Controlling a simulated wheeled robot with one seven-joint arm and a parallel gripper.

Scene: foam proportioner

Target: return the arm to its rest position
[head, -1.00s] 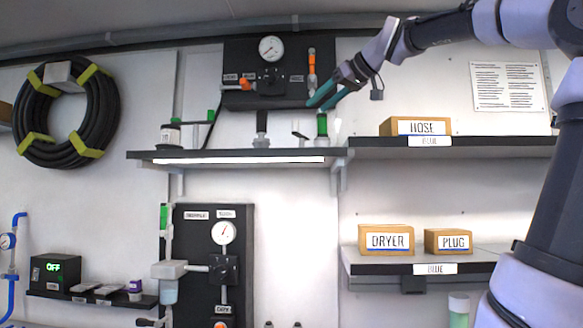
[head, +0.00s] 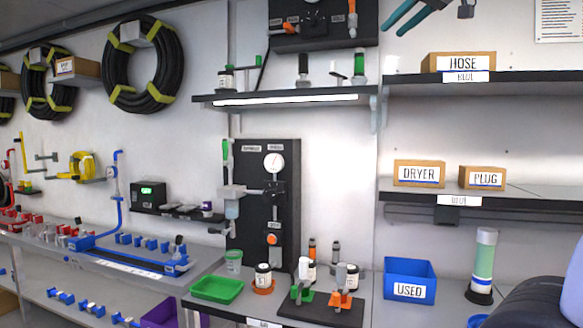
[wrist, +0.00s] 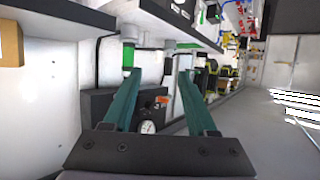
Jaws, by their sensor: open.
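My gripper (head: 412,17) shows at the top edge of the head view, in front of the wall above the upper right shelf and right of the upper gauge panel. Only its teal fingers show there; most of the arm is out of the picture. In the wrist view my gripper (wrist: 155,90) has its two teal fingers spread apart with nothing between them. The upper gauge panel (wrist: 100,104) with its dial lies behind the fingers in that view. Part of my arm (head: 540,302) shows at the lower right of the head view.
The upper right shelf (head: 530,83) bears the HOSE box (head: 455,62). Below stand the DRYER box (head: 418,173), PLUG box (head: 482,178), blue USED bin (head: 409,278), green tray (head: 216,289) and a clear cylinder (head: 484,262).

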